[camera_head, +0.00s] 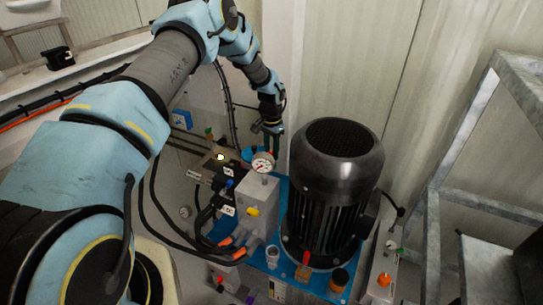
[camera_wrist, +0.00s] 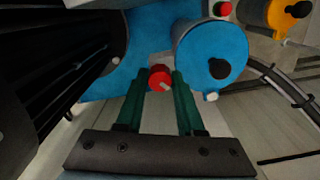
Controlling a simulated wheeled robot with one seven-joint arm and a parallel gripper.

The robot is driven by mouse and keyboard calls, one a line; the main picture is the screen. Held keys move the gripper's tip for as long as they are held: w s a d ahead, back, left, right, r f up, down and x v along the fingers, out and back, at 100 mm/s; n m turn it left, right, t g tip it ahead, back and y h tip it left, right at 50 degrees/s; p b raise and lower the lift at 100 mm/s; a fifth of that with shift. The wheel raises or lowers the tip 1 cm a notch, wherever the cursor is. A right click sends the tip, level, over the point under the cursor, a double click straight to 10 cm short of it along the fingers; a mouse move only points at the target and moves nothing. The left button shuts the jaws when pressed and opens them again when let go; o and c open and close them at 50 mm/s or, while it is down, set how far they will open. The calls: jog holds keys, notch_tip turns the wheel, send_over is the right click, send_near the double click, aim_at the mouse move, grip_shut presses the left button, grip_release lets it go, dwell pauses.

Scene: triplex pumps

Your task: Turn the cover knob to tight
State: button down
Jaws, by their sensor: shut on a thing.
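In the wrist view, a small round red knob (camera_wrist: 159,77) with a pale pointer mark sits between the tips of my gripper's (camera_wrist: 158,80) two green fingers. The mark points to the lower right. The fingers are closed around the knob. In the head view, my gripper (camera_head: 271,148) reaches down behind the pressure gauge (camera_head: 263,163), beside the black motor (camera_head: 336,165). The red knob is hidden there. I cannot read any tight marking near it.
A blue cylinder (camera_wrist: 205,42) with a black knob (camera_wrist: 218,69) stands close to the right finger. The dark ribbed motor (camera_wrist: 55,65) is close on the left. Black hoses (camera_head: 160,205) and a grey metal frame (camera_head: 433,225) stand around the pump.

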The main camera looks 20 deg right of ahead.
aim_at(271, 152)
jog(key=m+b, duration=0.1)
jog(key=m, duration=0.3)
jog(key=shift+m+b, duration=0.3)
jog(key=shift+b, duration=0.05)
jog(key=shift+m+b, duration=0.4)
jog(key=shift+m, duration=1.2)
jog(key=c, duration=0.5)
grip_release()
notch_tip(271, 152, up, 11)
jog(key=shift+f+b, duration=0.1)
jog(key=shift+b, duration=0.55)
